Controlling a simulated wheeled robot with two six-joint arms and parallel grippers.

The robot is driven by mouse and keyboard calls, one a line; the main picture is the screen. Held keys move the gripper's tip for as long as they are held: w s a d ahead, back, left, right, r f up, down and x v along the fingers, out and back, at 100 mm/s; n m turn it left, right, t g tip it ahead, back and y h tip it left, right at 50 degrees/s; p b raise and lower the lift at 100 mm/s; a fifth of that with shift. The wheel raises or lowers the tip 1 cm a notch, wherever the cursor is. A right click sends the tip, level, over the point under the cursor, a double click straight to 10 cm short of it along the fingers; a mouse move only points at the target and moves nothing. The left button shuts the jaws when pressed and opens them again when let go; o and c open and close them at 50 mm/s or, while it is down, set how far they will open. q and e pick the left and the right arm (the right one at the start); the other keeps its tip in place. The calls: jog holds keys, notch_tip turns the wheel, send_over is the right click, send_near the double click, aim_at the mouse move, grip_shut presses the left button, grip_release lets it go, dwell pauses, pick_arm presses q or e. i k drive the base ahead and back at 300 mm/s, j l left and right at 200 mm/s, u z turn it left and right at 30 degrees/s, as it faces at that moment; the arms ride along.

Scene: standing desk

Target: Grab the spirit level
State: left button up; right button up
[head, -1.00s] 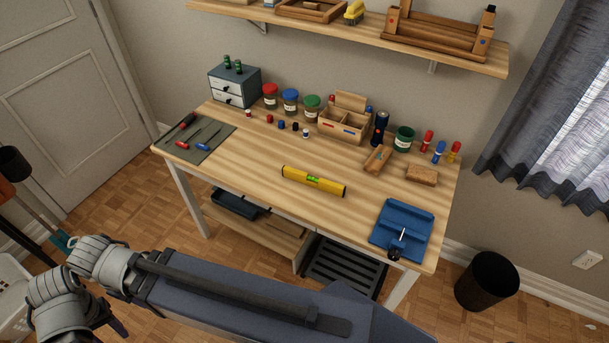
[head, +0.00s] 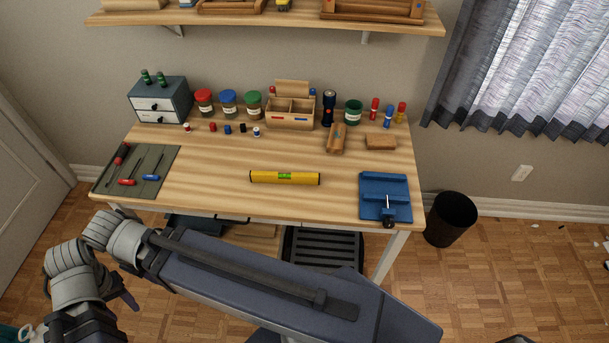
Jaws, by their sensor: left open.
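The yellow spirit level (head: 285,177) lies flat on the wooden desk near the middle of its front half, with a green vial window at its centre. Nothing touches it. My left arm crosses the bottom of the view, in front of the desk. My left gripper (head: 88,325) is low at the bottom left, partly cut off by the frame edge. It is open, and well away from the level. My right gripper is not in view.
The desk (head: 220,180) is clear around the level. Jars, a wooden organizer (head: 290,122) and small bottles line the back. A shelf (head: 260,20) hangs above. A black bin (head: 451,218) stands right.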

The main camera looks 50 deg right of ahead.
aim_at(256, 176)
jog(key=i+j+z, duration=0.1)
jog(key=z, duration=0.4)
jog(key=i+j+z, duration=0.15)
jog(key=z, duration=0.35)
jog(key=i+j+z, duration=0.1)
jog(key=z, duration=0.4)
jog(key=j+z, duration=0.3)
jog(key=z, duration=0.2)
jog(key=i+j+z, duration=0.1)
jog(key=z, duration=0.25)
jog(key=j+z, duration=0.35)
jog(key=i+j+z, duration=0.1)
jog(key=z, duration=0.3)
jog(key=j, duration=0.1)
